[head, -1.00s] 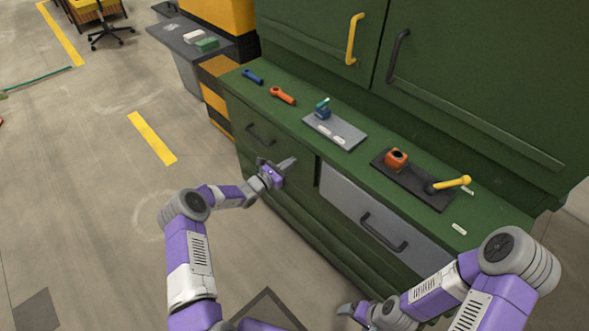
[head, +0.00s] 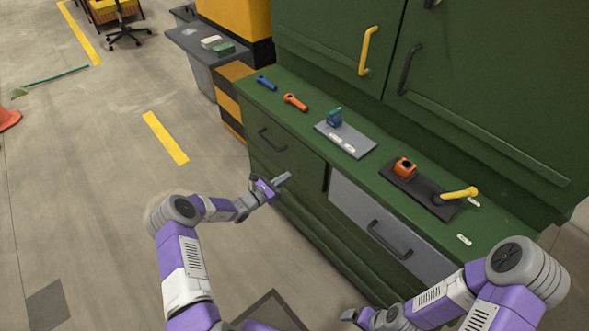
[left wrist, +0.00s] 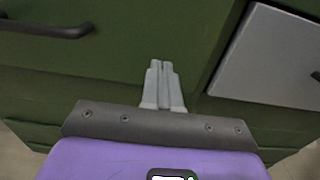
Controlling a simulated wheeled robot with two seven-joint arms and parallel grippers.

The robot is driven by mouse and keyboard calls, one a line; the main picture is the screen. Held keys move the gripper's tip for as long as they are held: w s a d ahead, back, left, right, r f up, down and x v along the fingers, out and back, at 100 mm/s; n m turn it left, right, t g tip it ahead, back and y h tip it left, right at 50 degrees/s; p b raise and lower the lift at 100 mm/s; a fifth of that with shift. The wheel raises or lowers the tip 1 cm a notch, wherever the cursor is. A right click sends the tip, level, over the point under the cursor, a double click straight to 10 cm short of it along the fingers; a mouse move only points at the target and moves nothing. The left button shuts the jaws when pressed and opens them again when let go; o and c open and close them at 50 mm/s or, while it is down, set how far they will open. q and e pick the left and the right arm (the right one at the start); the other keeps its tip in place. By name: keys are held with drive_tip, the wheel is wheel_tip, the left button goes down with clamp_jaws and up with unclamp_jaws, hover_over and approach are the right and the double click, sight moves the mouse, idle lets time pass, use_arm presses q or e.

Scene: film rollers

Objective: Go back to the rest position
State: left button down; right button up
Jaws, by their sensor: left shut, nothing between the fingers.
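My left gripper (head: 279,182) is in front of the green workbench (head: 290,168), beside its left drawer front. It is shut and empty; its closed fingers (left wrist: 162,82) also show in the left wrist view, pointing at the green front. My right gripper (head: 349,315) shows only in part at the bottom of the head view, low in front of the workbench, and its fingers are too unclear to tell open or shut.
The grey drawer (head: 350,205) has a dark handle. On the worktop are a blue tool (head: 266,83), an orange tool (head: 296,102), a grey plate (head: 362,146) with a blue part and a black plate (head: 410,184) with an orange block and yellow-handled tool. Open floor lies left.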

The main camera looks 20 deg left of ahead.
use_arm(q)
drive_tip(key=p+v, duration=0.1)
drive_tip(key=v, duration=0.5)
drive_tip(key=shift+s+f, duration=0.15)
drive_tip(key=shift+s, duration=0.05)
drive_tip(key=s+d+f+m+g+h, duration=0.1)
drive_tip(key=s+d+f+m+g, duration=0.2)
drive_tip(key=s+d+m+g, duration=0.45)
drive_tip(key=s+d+f+m+g+h, duration=0.2)
drive_tip(key=s+d+f+g, duration=0.25)
drive_tip(key=d, duration=0.55)
drive_tip(key=s+d+m+g+y+p, duration=0.1)
drive_tip(key=s+d+m+g+y, duration=0.2)
drive_tip(key=s+m, duration=1.5)
drive_tip(key=s+y, duration=0.1)
drive_tip(key=y, duration=0.3)
drive_tip(key=shift+r+y, duration=0.2)
drive_tip(key=shift+y, duration=0.1)
